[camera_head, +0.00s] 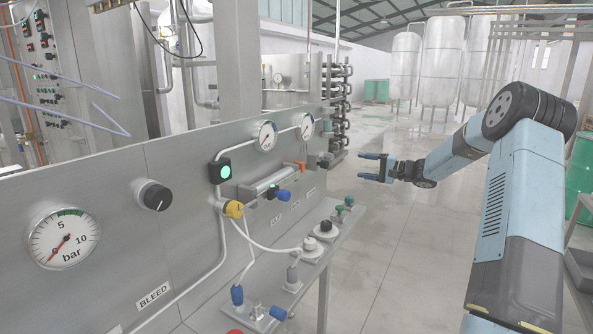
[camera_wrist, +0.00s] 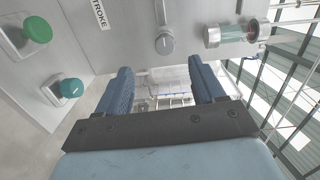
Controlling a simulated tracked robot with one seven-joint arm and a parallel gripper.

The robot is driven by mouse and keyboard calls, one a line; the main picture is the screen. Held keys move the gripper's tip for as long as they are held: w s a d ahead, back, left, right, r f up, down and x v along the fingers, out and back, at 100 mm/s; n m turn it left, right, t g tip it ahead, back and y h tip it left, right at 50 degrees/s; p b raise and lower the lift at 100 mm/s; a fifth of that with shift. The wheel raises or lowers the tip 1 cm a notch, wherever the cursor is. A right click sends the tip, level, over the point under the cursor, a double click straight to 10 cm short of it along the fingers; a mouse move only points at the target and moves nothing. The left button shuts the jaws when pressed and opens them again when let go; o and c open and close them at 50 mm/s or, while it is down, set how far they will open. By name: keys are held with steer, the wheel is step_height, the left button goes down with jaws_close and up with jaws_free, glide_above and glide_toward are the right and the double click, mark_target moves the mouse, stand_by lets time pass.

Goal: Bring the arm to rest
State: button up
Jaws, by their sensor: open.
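My gripper (camera_head: 374,168) is open and empty, held in mid-air to the right of the steel panel (camera_head: 120,190). It points left toward the panel and is clear of it in the body view. In the wrist view both blue fingers of my gripper (camera_wrist: 160,92) stand apart with nothing between them. My blue arm is bent, with its elbow at the upper right of the body view.
The panel bears a pressure gauge (camera_head: 63,237), a black knob (camera_head: 156,197) and a green lamp (camera_head: 225,171). A steel shelf (camera_head: 335,240) juts out below with valves and hoses. Green containers (camera_head: 580,180) stand at the right edge. The floor (camera_head: 400,270) between is clear.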

steer(key=s+a+r+n+g+h, duration=0.35)
steer(key=s+a, duration=0.45)
steer(key=s, duration=0.4)
steer(key=s+a+r+n+g+h, duration=0.2)
steer(key=s+a+r+g+h, duration=0.15)
steer(key=s+a, duration=0.7)
steer(key=s+d+r+t+h, duration=0.1)
steer(key=s+d+h, duration=0.2)
steer(key=s, duration=1.2)
steer(key=s+d+r+n+t+h, duration=0.1)
steer(key=s+d+h, duration=0.3)
steer(key=s, duration=1.2)
steer(key=shift+s+d+t, duration=0.2)
steer(key=shift+s+t, duration=0.1)
